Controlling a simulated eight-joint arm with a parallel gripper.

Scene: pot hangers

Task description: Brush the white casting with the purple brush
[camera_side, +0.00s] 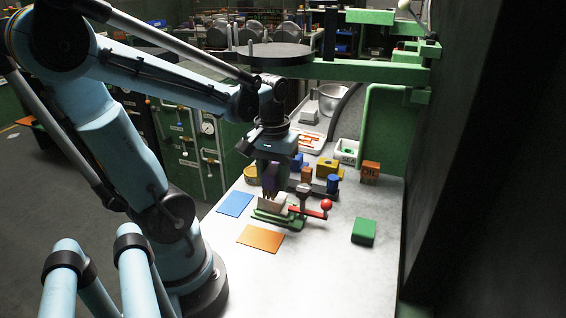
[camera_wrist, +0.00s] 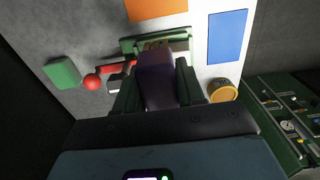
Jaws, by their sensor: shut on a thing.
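My gripper (camera_side: 271,178) is shut on the purple brush (camera_side: 269,181), which points down. The white casting (camera_side: 270,204) sits in a green clamp (camera_side: 268,217) on the pale worktop, just below the brush. In the wrist view the purple brush (camera_wrist: 158,82) fills the space between my dark fingers and covers much of the casting (camera_wrist: 180,46). Tan bristles (camera_wrist: 152,45) show at the brush's far end. They are at or just above the casting; I cannot tell whether they touch. The clamp's red-knobbed lever (camera_side: 325,205) reaches out to the right.
A blue sheet (camera_side: 235,204) and an orange sheet (camera_side: 261,238) lie left and in front of the clamp. A green block (camera_side: 364,231) is at right. The front worktop is clear.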

